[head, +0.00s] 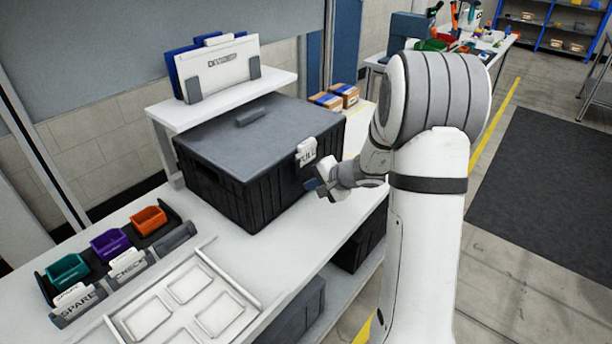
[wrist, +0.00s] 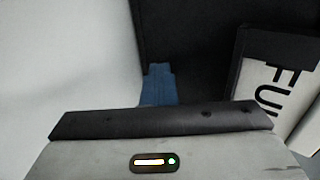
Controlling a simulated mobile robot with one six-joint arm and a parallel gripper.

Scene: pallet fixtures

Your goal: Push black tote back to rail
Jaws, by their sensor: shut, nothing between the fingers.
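The black tote (head: 250,165) stands on the white bench, with a grey lid and a white label reading "FULL" (head: 307,152) clipped on its near right corner. My gripper (head: 322,187) is low in front of the tote's right-hand side, just below the label. In the wrist view the blue fingertip (wrist: 158,85) is shut and lies against or very close to the dark tote wall (wrist: 195,45); I cannot tell whether they touch. The label (wrist: 285,85) shows to the right there. The rail is not clearly visible; the tote's far side is hidden.
A white riser shelf (head: 225,100) with document holders stands behind the tote. Teal, purple and orange bins (head: 108,243) and a white compartment tray (head: 185,305) are on the bench at left and front. Small cardboard boxes (head: 345,95) sit beyond the tote. Bare bench lies in front of it.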

